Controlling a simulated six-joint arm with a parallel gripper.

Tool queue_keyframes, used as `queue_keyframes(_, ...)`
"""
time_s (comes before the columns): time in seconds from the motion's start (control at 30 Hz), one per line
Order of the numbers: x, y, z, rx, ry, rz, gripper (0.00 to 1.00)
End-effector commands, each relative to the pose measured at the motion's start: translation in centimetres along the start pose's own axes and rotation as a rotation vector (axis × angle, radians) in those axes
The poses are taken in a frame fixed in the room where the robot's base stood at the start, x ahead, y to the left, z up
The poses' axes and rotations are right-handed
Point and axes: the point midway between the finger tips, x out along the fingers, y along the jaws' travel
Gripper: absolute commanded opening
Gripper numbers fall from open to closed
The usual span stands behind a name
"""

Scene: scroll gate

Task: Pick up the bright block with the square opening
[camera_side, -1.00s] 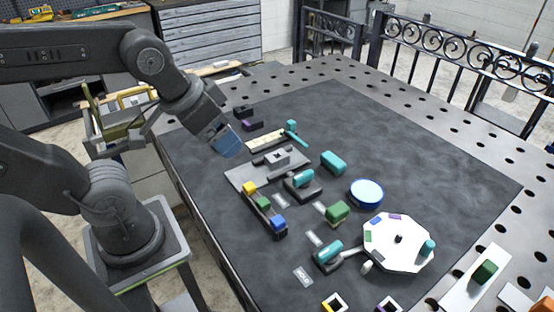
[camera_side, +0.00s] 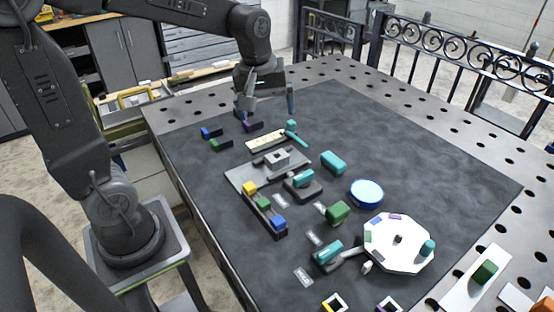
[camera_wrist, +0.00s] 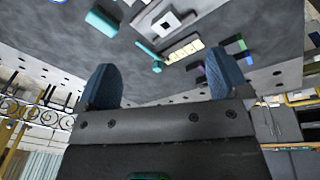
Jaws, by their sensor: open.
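A light grey block with a dark square opening (camera_side: 271,162) stands on a grey plate (camera_side: 240,177) left of the mat's middle. In the wrist view this block (camera_wrist: 153,22) shows pale at the top centre, ahead of the fingers. My gripper (camera_side: 265,100) is open and empty over the far end of the mat, well apart from the block. Both its fingers (camera_wrist: 163,80) show widely spread in the wrist view. Two other small frames with square openings, one yellow and white (camera_side: 327,307) and one purple and white (camera_side: 380,308), are cut off by the bottom edge.
A cream strip (camera_side: 262,142) and teal lever (camera_side: 297,138) lie just behind the block. Small dark blocks, one blue-ended (camera_side: 211,133), stand near my gripper. A teal block (camera_side: 333,162), blue disc (camera_side: 366,193) and white turntable (camera_side: 385,255) stand right. The mat's far right is clear.

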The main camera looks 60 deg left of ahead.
Motion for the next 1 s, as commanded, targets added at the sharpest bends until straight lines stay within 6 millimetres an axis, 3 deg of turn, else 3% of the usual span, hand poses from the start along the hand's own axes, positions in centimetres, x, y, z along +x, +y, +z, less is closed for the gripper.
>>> queue_keyframes(0.1,3.1,1.1,-3.3,-0.242,-0.045,-0.070,0.94)
queue_keyframes(0.33,6.8,1.7,-6.6,-0.526,-0.077,-0.150,0.94)
queue_keyframes(0.57,9.3,1.5,-6.8,-0.574,-0.083,-0.167,0.94)
queue_keyframes(0.83,14.3,0.9,-6.1,-0.571,-0.083,-0.166,0.94)
queue_keyframes(1.0,15.7,0.7,-5.9,-0.570,-0.081,-0.164,0.94)
